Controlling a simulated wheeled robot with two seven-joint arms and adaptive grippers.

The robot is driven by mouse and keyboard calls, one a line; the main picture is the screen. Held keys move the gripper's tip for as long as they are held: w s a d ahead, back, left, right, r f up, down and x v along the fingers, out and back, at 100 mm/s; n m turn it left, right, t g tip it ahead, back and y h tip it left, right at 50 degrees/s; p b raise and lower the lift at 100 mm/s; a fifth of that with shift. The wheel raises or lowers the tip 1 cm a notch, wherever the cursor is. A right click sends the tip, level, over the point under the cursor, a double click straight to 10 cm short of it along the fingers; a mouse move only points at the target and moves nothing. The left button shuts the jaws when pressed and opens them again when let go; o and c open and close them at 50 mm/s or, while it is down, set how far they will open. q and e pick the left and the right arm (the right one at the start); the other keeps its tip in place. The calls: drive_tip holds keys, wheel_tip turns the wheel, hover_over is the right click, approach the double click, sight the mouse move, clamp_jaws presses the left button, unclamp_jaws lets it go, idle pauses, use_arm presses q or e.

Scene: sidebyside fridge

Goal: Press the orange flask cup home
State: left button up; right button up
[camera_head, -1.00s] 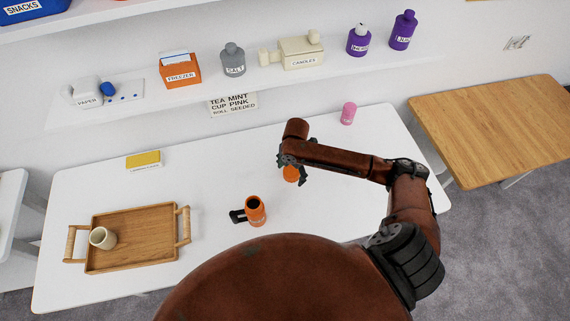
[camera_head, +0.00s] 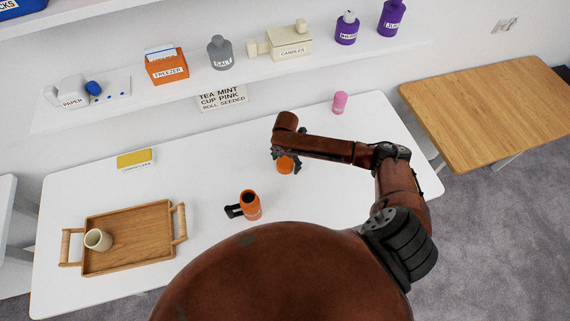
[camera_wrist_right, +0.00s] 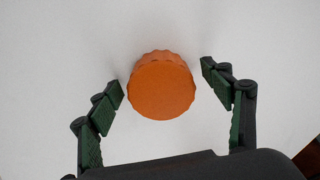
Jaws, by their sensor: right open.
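The orange flask cup (camera_wrist_right: 162,86) has a ridged rim and sits on the white table between the fingers of my right gripper (camera_wrist_right: 163,85). A gap shows on each side of it in the right wrist view, wider on the right. In the head view the cup (camera_head: 285,166) is partly hidden under my right gripper (camera_head: 286,160). My right gripper is open. The orange flask body (camera_head: 251,206) stands upright on the table to the left and nearer, with a black handle and a dark open top. My left gripper is not in view.
A wooden tray (camera_head: 130,260) with a cream cup (camera_head: 97,239) lies at the left of the table. A pink bottle (camera_head: 339,102) stands at the back right, and a yellow block (camera_head: 134,158) at the back left. A shelf (camera_head: 215,82) with labelled containers runs behind.

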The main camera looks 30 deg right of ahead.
drive_tip(key=shift+c, duration=0.6)
drive_tip(key=c, duration=1)
drive_tip(key=shift+r, duration=0.1)
drive_tip(key=shift+r, duration=0.6)
drive_tip(key=s+a+r, duration=0.1)
drive_tip(key=a+r, duration=0.3)
drive_tip(key=s+a+r, duration=0.2)
drive_tip(key=a+r, duration=0.1)
drive_tip(key=a, duration=0.1)
drive_tip(key=s+a+r, duration=0.2)
drive_tip(key=a+r, duration=0.2)
drive_tip(key=a, duration=0.1)
drive_tip(key=shift+r, duration=0.35)
